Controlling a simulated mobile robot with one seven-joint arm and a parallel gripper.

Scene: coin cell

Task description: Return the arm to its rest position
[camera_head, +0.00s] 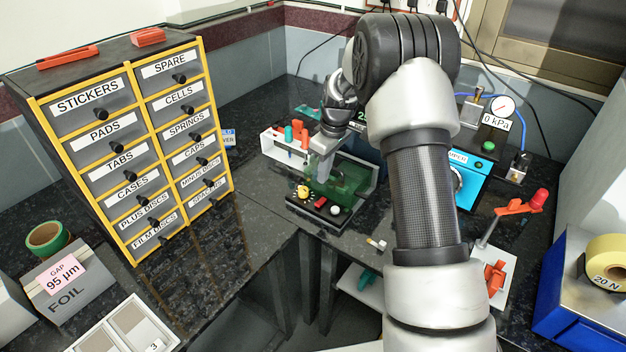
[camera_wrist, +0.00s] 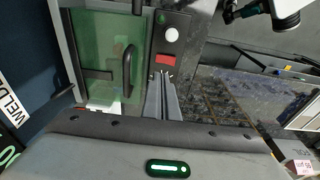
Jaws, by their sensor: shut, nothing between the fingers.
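My arm reaches from the lower right of the head view over the bench. My gripper (camera_head: 322,172) points down at the machine with the green see-through door (camera_head: 355,180). In the wrist view my gripper (camera_wrist: 165,78) has its two slim fingers together with nothing between them. The fingertips appear beside the red button (camera_wrist: 165,59) on the machine's dark control panel (camera_wrist: 178,20). I cannot tell whether they touch the panel. The green door (camera_wrist: 105,50) with its dark handle lies just left of the fingers.
A yellow-framed drawer cabinet (camera_head: 130,145) stands at the left. A blue device (camera_head: 466,180) and a pressure gauge (camera_head: 500,107) stand behind my arm at the right. An orange lever (camera_head: 520,207) and a blue box (camera_head: 572,300) are further right. Bare black bench (camera_head: 235,240) lies between cabinet and machine.

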